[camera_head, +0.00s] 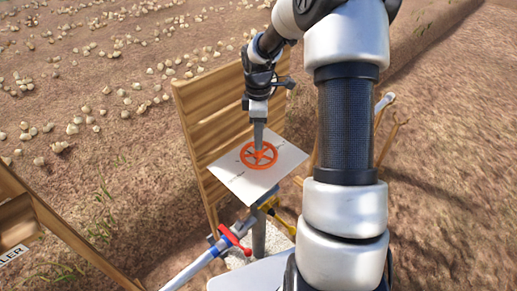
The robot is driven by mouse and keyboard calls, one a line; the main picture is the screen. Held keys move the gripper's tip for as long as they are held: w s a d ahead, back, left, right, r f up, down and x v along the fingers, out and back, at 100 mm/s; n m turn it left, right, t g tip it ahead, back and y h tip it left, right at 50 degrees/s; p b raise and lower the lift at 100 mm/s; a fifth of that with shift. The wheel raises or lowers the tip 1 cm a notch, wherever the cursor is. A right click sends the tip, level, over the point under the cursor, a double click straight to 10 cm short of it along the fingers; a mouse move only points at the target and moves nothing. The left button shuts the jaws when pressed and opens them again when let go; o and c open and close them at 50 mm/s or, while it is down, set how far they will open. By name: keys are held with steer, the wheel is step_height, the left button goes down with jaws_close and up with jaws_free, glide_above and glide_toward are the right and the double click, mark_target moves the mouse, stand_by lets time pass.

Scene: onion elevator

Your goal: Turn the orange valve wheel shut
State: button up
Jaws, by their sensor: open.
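The orange valve wheel (245,156) lies on a square white plate (233,181) with small dark markings, mounted on a post. My gripper (259,146) points down from above, with its fingertips at the middle of the wheel near the hub. The fingers hide part of the wheel's far rim and spokes. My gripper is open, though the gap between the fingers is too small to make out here. I cannot tell whether the fingertips touch the wheel.
A wooden slatted panel (207,100) stands close behind and left of the plate. A pipe with a red handle (233,240) and a yellow part (277,217) sit below the plate. Another wooden board (40,228) is at left. Onions lie on the soil beyond.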

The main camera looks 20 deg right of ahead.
step_height(320, 180, down, 6)
steer(key=shift+f, duration=0.1)
steer(key=shift+c, duration=0.4)
steer(key=c, duration=1)
steer(key=shift+o, duration=0.2)
